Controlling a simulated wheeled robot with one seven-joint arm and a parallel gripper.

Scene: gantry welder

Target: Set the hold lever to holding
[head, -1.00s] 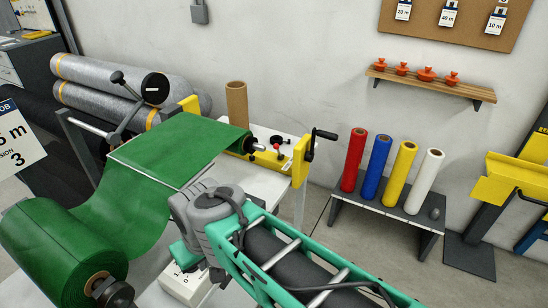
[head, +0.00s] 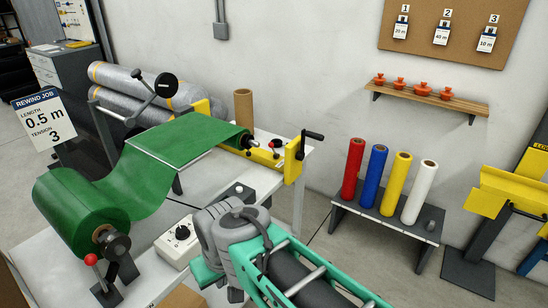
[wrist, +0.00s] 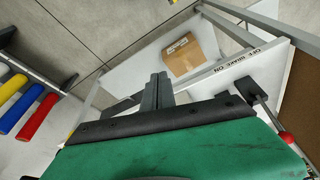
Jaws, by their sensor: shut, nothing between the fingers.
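A small red-knobbed lever (head: 276,143) stands by the yellow end frame of the winder in the head view. Its marking is too small to read, so I cannot tell whether it is the hold lever or how it is set. Another red-ball lever (head: 91,260) stands beside the green roll at the front left. In the wrist view a red-ended lever (wrist: 286,137) is at the right, near a label reading OFF BRAKE ON. My gripper (wrist: 157,82) is shut and empty, apart from that lever. Its fingertips are hidden in the head view behind my wrist.
The green roll (head: 78,208) feeds a sheet across the winder. A black-knobbed arm (head: 150,104) rises behind it. A control box with a dial (head: 181,240) is near my wrist. A crank (head: 313,135) juts out right. A cardboard box (wrist: 181,56) lies below. Floor between winder and coloured rolls is open.

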